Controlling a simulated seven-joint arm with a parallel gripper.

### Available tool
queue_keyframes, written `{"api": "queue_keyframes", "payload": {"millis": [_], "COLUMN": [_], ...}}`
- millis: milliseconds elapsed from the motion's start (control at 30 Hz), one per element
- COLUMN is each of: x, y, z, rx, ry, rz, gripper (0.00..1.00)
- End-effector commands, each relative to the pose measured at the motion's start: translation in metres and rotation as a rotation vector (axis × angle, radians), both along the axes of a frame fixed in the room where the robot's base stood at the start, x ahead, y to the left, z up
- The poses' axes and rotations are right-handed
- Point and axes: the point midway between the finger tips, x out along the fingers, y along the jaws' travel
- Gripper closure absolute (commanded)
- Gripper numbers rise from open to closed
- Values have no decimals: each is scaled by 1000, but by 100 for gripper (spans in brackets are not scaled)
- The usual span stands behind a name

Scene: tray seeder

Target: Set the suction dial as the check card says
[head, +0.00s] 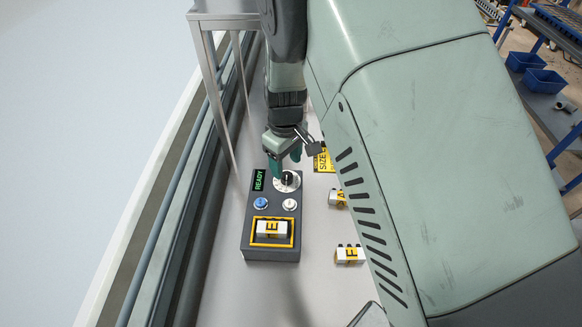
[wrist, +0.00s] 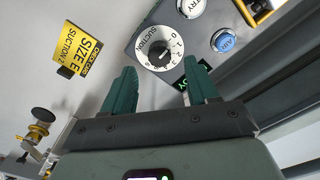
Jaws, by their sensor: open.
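The suction dial (wrist: 158,50) is a white disc with numbers around a black knob, on a dark grey panel (head: 272,250). It also shows in the head view (head: 287,181). I cannot tell which number the knob marks. The yellow check card (wrist: 80,50) reads "SIZE E" and "SUCTION 2"; part of it shows in the head view (head: 323,161). My gripper (wrist: 161,74) is open and empty, its green fingers apart with the dial ahead between their tips. In the head view my gripper (head: 287,168) is at the dial's far edge; contact cannot be told.
The panel has a green READY display (head: 259,180), a blue button (head: 261,203), a white button (head: 290,204) marked TRY, and an E block (head: 272,229) in a yellow frame. Two more lettered blocks, one (head: 337,198) and an F (head: 349,254), stand to the right.

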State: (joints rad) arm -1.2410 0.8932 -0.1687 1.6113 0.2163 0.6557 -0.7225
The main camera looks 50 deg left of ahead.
Motion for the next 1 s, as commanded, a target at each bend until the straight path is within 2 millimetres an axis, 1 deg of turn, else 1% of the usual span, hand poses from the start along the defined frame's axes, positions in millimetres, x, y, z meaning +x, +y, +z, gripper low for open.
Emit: {"api": "queue_keyframes", "payload": {"millis": [33, 100, 200, 300, 433, 633, 667, 1000], "x": [0, 0, 0, 1, 1, 1, 1, 1], "y": [0, -1, 0, 0, 0, 0, 0, 0], "z": [-10, -21, -34, -42, -45, -45, -45, -45], "rx": [-3, -2, -2, 0, 1, 1, 1, 1], "ry": [1, 0, 0, 0, -1, -1, -1, -1], "rz": [1, -1, -1, -1, 0, -1, -1, -1], "gripper": [41, 41, 41, 41, 41, 41, 43, 95]}}
